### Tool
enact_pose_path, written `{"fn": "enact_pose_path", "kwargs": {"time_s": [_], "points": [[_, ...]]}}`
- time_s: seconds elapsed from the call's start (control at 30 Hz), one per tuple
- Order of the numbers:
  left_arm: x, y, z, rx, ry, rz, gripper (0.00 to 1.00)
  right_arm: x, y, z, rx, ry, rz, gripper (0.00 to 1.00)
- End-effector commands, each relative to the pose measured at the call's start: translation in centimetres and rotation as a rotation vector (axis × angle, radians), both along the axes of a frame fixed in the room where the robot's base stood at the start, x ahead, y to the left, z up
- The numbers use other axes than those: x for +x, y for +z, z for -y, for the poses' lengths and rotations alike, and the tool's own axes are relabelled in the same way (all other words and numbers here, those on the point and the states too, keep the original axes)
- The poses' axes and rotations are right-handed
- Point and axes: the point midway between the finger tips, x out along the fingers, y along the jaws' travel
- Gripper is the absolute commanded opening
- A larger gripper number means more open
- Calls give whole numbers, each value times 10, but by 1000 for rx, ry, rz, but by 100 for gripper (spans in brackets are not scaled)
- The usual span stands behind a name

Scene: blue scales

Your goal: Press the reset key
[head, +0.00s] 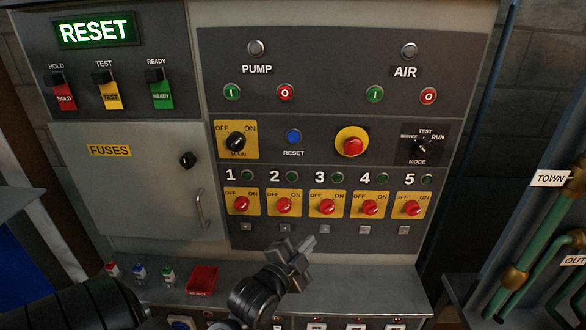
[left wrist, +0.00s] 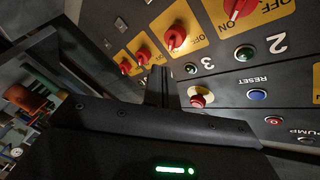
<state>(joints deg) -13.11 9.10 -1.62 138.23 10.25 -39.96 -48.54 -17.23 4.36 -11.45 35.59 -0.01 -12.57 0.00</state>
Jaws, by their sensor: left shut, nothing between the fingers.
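The reset key is a round blue button (head: 294,137) above the label RESET, in the middle of the control panel (head: 330,125). It also shows in the left wrist view as a blue button (left wrist: 257,95), to the right of the fingers. My left gripper (head: 308,246) is shut and empty, in front of the panel's lower part, below and slightly right of the blue button and apart from it. In the left wrist view its fingers (left wrist: 161,88) are together. My right gripper is in neither view.
A red mushroom button (head: 353,146) on a yellow disc is right of the blue button. A yellow-plated MAIN switch (head: 236,141) is left. Several red rotary switches (head: 327,206) line up below. A lit RESET sign (head: 95,30) is upper left. A red tray (head: 202,279) lies on the ledge.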

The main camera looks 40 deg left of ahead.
Motion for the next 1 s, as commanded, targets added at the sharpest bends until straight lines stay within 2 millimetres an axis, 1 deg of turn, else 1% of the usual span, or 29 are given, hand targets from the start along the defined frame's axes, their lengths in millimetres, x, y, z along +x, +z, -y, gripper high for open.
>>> {"fn": "enact_pose_path", "kwargs": {"time_s": [0.03, 0.07, 0.1, 0.2, 0.3, 0.4, 0.5, 0.6, 0.87, 1.0], "points": [[6, 33, -7, 74, 13, 105, 0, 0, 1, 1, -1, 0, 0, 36], [9, 51, -11, 121, 26, 167, 0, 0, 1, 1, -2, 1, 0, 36], [10, 74, -17, 185, 48, 247, 0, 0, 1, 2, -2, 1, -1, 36], [9, 123, -30, 332, 119, 420, 0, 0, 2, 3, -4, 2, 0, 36], [3, 161, -39, 448, 193, 552, 0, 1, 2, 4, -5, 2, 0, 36], [-4, 185, -45, 527, 255, 635, 0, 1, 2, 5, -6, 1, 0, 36], [-9, 197, -48, 568, 290, 679, 0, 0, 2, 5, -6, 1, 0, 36], [-10, 201, -49, 584, 304, 693, 0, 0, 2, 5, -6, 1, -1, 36], [-10, 200, -49, 582, 303, 691, 0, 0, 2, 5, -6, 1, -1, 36], [-7, 200, -51, 583, 302, 692, 0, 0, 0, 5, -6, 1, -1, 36]]}}
